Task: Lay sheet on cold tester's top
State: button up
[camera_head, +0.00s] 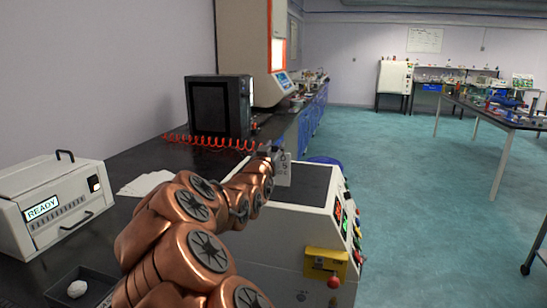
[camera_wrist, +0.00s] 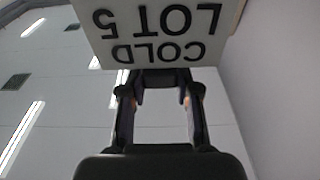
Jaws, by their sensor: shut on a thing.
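My gripper (camera_head: 272,152) is shut on a pale sheet (camera_head: 283,172), at the end of my copper-coloured arm. In the wrist view the fingers (camera_wrist: 160,78) pinch the sheet (camera_wrist: 155,30) at its edge, and its print reads "COLD LOT 5" upside down. The sheet hangs upright at the left back of a white tester (camera_head: 285,225) with a flat black top (camera_head: 312,182). I cannot tell whether it touches that top. The tester has red and green lit displays and coloured buttons on its right side. My arm hides part of its left side.
A white box reading "READY" (camera_head: 50,205) stands on the dark bench at the left. White sheets (camera_head: 145,184) lie beside it, and a dark tray (camera_head: 82,288) holds a white lump. A black cabinet (camera_head: 218,108) and a red coiled hose (camera_head: 210,142) are behind. Open floor lies right.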

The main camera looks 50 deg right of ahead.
jog(key=shift+w+d, duration=0.3)
jog(key=shift+w, duration=0.05)
jog(key=shift+f, duration=2.1)
jog(key=o, duration=0.9)
jog(key=shift+r, duration=0.15)
jog(key=shift+r+b+v, duration=0.1)
jog(key=shift+b+v, duration=0.25)
jog(key=shift+v, duration=2.65)
jog(key=shift+r+b+v, duration=0.15)
jog(key=shift+b+v, duration=0.2)
jog(key=shift+v, duration=2.65)
